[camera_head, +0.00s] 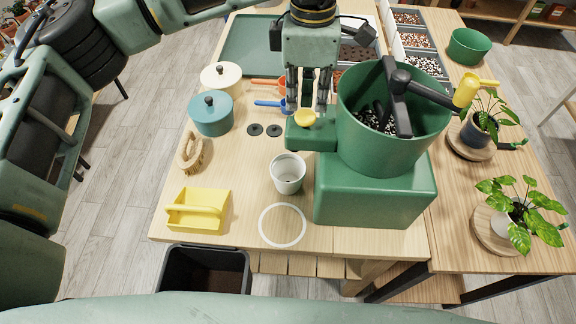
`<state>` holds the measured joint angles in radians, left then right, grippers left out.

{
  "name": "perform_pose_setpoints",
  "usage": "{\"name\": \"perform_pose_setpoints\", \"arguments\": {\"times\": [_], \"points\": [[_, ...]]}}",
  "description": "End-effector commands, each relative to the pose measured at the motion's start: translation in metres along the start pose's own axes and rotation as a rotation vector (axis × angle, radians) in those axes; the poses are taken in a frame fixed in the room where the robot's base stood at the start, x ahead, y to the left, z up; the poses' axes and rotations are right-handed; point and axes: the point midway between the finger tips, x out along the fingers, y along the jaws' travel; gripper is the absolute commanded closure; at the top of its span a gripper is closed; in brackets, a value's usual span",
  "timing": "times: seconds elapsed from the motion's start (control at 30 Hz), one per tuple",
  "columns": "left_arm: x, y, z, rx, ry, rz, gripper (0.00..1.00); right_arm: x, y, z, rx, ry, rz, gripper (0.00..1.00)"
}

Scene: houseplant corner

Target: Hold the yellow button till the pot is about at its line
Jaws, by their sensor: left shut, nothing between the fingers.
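The yellow button (305,117) sits on the green spout arm of a green dispenser (375,190). My left gripper (308,106) points down just behind and over the button, shut and empty; I cannot tell whether it touches the button. A small white pot (288,173) stands upright on the table in front of and below the spout arm. Its inside looks pale; its line and any fill level are too small to tell. The dispenser's open hopper (435,125) holds dark and white mix with a dark paddle in it. My right gripper is not in view.
A white ring (283,245) marks bare table in front of the pot. A yellow caddy (199,210), brush (190,150) and teal lidded pot (210,114) stand left. Plants (520,210) stand right. A black bin (203,270) is below the front edge.

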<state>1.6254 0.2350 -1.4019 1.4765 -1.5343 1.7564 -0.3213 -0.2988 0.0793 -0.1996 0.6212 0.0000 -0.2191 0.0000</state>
Motion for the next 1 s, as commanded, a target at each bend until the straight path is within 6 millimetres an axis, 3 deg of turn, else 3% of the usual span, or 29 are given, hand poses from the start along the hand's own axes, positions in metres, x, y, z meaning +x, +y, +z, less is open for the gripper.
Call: {"name": "perform_pose_setpoints", "arguments": {"times": [1.0], "points": [[0.034, 0.000, 0.000, 0.000, 0.001, -0.001, 1.00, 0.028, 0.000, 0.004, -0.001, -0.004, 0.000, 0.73]]}}
